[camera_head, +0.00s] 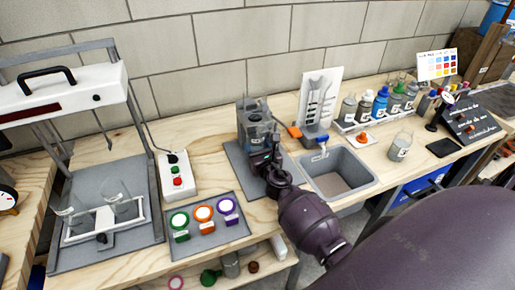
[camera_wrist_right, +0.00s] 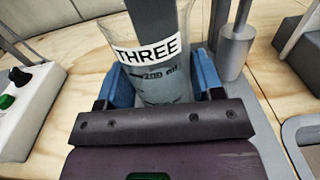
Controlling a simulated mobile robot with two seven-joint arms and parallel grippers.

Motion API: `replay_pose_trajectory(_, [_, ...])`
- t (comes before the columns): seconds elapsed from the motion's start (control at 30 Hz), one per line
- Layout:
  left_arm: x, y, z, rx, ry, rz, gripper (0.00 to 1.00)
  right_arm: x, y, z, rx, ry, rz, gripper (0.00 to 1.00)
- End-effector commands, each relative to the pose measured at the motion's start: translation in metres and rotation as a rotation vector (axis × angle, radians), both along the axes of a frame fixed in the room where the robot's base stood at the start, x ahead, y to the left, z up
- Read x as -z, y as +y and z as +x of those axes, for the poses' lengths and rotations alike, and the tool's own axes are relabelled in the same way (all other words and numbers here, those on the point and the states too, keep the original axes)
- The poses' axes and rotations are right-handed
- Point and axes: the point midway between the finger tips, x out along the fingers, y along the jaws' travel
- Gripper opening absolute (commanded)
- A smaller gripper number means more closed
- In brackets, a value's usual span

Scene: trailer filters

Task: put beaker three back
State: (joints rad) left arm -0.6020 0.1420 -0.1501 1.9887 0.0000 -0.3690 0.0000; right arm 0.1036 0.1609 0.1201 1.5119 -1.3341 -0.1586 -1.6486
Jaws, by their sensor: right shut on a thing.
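The clear beaker labelled THREE (camera_wrist_right: 150,72) stands between the blue fingers of my right gripper (camera_wrist_right: 166,88), which is shut on it. A grey upright bar shows at the beaker, above and behind its label. In the head view my right gripper (camera_head: 262,160) is at a clear vessel on a grey plate (camera_head: 236,160), left of the sink; the gripper partly hides it. At the left, two clear beakers (camera_head: 68,210) (camera_head: 118,203) stand in a white holder under a white-topped frame (camera_head: 65,92). My left gripper is not in view.
A mat (camera_head: 208,242) with green, orange and purple rings lies left of my right arm. A white button box (camera_head: 176,175) stands behind it. The sink (camera_head: 340,172) is to the right. Several bottles (camera_head: 365,105) and a beaker (camera_head: 400,146) stand farther right.

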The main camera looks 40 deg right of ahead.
Motion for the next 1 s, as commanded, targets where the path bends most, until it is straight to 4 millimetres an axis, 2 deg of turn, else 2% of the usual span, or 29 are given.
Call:
replay_pose_trajectory(0.23, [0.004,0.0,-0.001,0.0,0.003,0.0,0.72,0.004,0.0,0.0,0.0,0.0,-0.001,0.27])
replay_pose_trajectory(0.27, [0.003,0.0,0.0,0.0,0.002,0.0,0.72,0.004,0.0,0.0,0.0,0.0,0.0,0.65])
replay_pose_trajectory(0.4, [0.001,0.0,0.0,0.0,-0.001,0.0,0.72,0.003,0.0,0.0,0.0,0.0,0.0,0.86])
replay_pose_trajectory(0.8, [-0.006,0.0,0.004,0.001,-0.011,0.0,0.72,-0.003,0.0,0.0,0.0,-0.002,0.0,0.86])
replay_pose_trajectory(1.0, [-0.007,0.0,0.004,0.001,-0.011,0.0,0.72,0.0,0.008,-0.029,-0.001,0.001,0.0,0.86])
